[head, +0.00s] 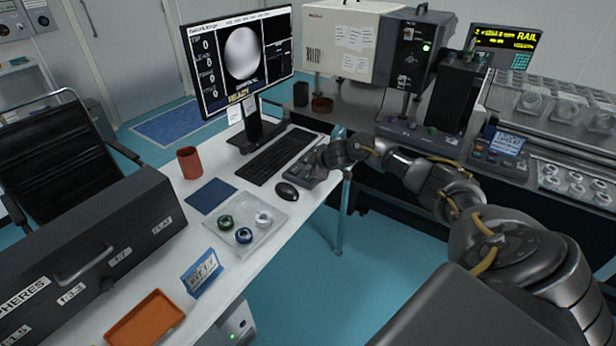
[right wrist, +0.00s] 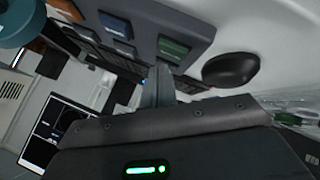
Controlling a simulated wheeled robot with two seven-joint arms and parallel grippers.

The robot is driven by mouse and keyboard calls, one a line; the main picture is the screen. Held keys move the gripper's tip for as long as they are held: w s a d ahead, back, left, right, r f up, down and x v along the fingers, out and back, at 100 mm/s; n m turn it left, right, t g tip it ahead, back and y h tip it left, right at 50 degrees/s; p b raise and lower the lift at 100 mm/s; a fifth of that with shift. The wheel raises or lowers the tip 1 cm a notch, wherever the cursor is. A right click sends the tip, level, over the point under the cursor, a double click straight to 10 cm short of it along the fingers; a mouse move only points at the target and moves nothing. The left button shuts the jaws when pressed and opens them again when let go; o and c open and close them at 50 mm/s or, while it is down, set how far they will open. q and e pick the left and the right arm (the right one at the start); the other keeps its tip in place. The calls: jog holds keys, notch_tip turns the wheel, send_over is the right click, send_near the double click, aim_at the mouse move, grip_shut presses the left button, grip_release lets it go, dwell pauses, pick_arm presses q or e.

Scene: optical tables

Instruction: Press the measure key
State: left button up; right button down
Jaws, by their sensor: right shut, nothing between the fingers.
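A grey key box (head: 303,180) sits on the white desk, right of the mouse, partly hidden by my right gripper (head: 323,160). My right gripper's fingers (right wrist: 159,80) are shut and empty, with the tip close to the box beside the green key. I cannot tell whether it touches. My left gripper is not in view.
The monitor (head: 240,60) shows a grey sphere and READY. The black mouse (head: 287,191) and keyboard (head: 283,155) lie left of the box. A clear tray (head: 262,240) with several rings, a red cup (head: 189,163) and an orange tray (head: 146,320) stand on the desk.

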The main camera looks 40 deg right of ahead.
jog(key=shift+f, duration=0.1)
dwell(0.7)
jog(key=shift+f, duration=0.35)
jog(key=shift+f, duration=0.45)
dwell(0.8)
jog(key=shift+r+p, duration=0.7)
jog(key=shift+r, duration=0.2)
notch_tip(320, 180, up, 5)
jog(key=p, duration=0.5)
